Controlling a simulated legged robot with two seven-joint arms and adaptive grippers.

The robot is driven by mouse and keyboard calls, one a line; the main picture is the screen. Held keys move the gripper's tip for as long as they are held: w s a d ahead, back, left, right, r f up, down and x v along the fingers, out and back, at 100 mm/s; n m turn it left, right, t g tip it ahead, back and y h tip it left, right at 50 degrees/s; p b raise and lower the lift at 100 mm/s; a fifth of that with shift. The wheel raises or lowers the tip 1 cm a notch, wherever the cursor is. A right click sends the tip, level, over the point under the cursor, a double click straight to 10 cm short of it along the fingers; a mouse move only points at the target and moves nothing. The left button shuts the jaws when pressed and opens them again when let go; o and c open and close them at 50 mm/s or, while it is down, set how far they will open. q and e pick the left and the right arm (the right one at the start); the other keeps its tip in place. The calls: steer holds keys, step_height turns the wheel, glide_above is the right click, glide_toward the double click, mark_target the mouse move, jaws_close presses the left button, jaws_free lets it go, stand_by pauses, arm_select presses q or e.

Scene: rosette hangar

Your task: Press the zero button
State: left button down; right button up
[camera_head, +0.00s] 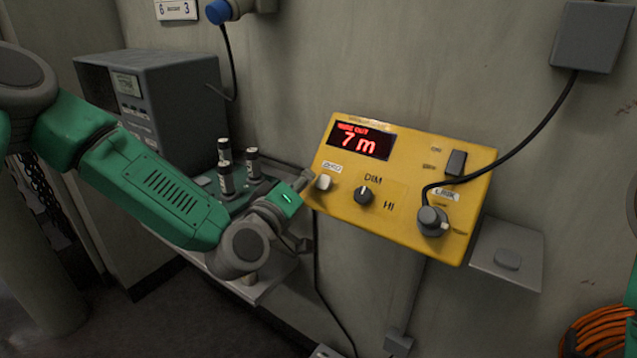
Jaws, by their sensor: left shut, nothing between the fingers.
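A yellow panel box (400,215) is fixed to the wall, tilted in view. Its red display (361,141) reads "7 m". A small pale button (323,182) sits at its left side under a white label (332,167) that seems to read "ZERO". My left gripper (304,190) is shut and empty, just left of the button by the box's left edge. The fingertips are small and partly hidden by the wrist, so I cannot tell whether they touch the box. My right gripper is out of view.
The box also has a DIM–HI knob (363,195), a dark rocker switch (456,163) and a cable plug (432,219). A grey instrument (150,100) and dark cylinders (226,178) stand on a shelf at left. A small grey shelf (507,254) is at right.

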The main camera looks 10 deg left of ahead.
arm_select(q)
steer(key=shift+w+d, duration=0.1)
steer(key=shift+d, duration=0.65)
steer(key=shift+w+a+f, duration=0.1)
steer(key=shift+a+f, duration=0.05)
steer(key=shift+a, duration=0.25)
steer(key=shift+w+a+f, duration=0.1)
steer(key=shift+a+f, duration=0.05)
steer(key=shift+a, duration=0.25)
steer(key=shift+d+r, duration=0.1)
steer(key=shift+d, duration=0.5)
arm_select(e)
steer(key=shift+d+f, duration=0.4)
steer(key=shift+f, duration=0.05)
arm_select(q)
steer(key=shift+s+a, duration=0.1)
steer(key=shift+r, duration=0.1)
steer(key=shift+s+r, duration=0.3)
steer(key=shift+s+d+r+p, duration=0.35)
steer(key=shift+d, duration=0.1)
steer(key=shift+s+d+r, duration=0.1)
steer(key=shift+d, duration=0.1)
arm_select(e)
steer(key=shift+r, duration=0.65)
